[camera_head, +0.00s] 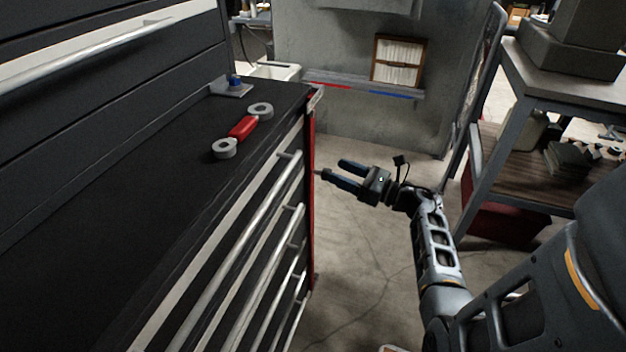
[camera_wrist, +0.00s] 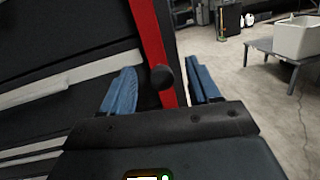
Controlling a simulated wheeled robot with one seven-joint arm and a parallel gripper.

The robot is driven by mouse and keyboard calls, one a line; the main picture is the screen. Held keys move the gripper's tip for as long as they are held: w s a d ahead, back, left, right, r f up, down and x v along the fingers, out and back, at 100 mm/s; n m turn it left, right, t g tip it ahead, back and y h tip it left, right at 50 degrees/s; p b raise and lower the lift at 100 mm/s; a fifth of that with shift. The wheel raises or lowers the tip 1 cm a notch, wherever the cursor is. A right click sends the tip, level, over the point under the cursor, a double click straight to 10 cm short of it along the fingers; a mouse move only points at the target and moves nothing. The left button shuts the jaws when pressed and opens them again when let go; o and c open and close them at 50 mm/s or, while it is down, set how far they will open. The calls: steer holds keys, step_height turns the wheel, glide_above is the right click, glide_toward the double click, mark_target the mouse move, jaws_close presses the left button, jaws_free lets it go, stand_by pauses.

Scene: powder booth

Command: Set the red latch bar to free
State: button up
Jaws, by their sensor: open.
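The red latch bar (camera_head: 311,190) runs upright along the front right corner of the dark tool cabinet. It shows in the wrist view (camera_wrist: 152,40) as a tilted red strip with a round black knob (camera_wrist: 162,77) standing out from it. My gripper (camera_head: 332,169) is open beside the bar, its blue fingers pointing left towards it. In the wrist view the knob appears between my two fingers (camera_wrist: 162,75), with space on both sides. I cannot tell how deep the knob sits between them.
A red cylinder (camera_head: 243,128) lies between two grey rings on the cabinet top (camera_head: 150,185). Long drawer handles (camera_head: 255,215) stick out from the cabinet front. A workbench (camera_head: 575,70) stands right, behind my arm. The floor (camera_head: 365,270) below my gripper is clear.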

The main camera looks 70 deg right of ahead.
mark_target(321, 173)
steer(key=shift+w+a+f+n+g+y, duration=0.1)
steer(key=shift+w+f+n+g+y, duration=0.2)
steer(key=shift+w+n, duration=0.6)
steer(key=shift+w+f+n+g+y, duration=0.1)
steer(key=shift+w+f+n+y, duration=0.35)
steer(key=shift+w, duration=0.7)
steer(key=shift+w+a+f+n+g+y, duration=0.1)
steer(key=shift+w+f+n+g+y, duration=0.2)
steer(key=shift+w+n, duration=0.7)
steer(key=shift+r, duration=0.15)
steer(key=shift+c, duration=0.3)
jaws_close()
